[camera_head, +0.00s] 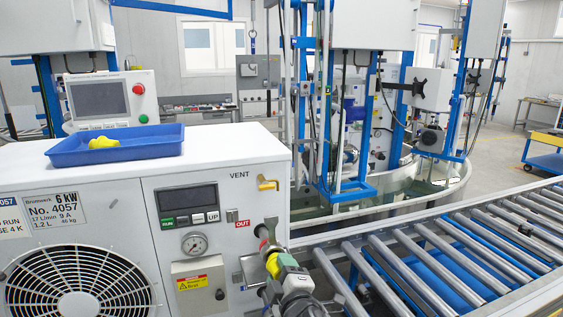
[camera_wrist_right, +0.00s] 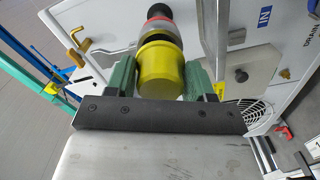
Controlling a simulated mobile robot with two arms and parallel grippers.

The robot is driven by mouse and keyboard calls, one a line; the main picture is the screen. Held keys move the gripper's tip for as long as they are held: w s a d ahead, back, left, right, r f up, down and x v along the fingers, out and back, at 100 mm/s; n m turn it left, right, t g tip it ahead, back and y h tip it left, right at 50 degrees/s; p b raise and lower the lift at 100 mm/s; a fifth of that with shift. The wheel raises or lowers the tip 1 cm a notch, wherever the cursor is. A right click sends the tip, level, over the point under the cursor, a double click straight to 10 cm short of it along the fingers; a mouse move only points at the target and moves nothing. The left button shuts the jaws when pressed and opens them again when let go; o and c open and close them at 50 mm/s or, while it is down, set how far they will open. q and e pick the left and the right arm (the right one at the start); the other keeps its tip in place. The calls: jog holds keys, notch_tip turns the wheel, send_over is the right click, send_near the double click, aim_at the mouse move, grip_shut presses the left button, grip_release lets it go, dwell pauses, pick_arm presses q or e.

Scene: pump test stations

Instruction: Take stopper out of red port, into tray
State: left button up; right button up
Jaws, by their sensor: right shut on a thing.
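The yellow stopper (camera_wrist_right: 161,70) is held between the green fingers of my right gripper (camera_wrist_right: 160,82) in the right wrist view. In the head view my right gripper (camera_head: 277,264) comes up to the machine's front, with a bit of the yellow stopper (camera_head: 272,264) showing. The stopper lines up with the red-ringed port (camera_wrist_right: 159,20), marked OUT; I cannot tell if it is fully seated. The blue tray (camera_head: 150,147) lies on top of the white machine, with a yellow piece (camera_head: 103,142) in it. My left gripper is not in view.
The machine's front has a gauge (camera_head: 194,244), a display (camera_head: 188,198) and a brass VENT elbow (camera_head: 267,183) above the port. A metal bracket (camera_wrist_right: 222,35) stands beside the port. A roller conveyor (camera_head: 440,250) runs along the right.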

jog(key=shift+s+d+p, duration=0.2)
jog(key=shift+s+p, duration=0.1)
jog(key=shift+s, duration=0.3)
dwell(0.3)
jog(key=shift+p+v, duration=0.7)
jog(key=shift+v, duration=0.8)
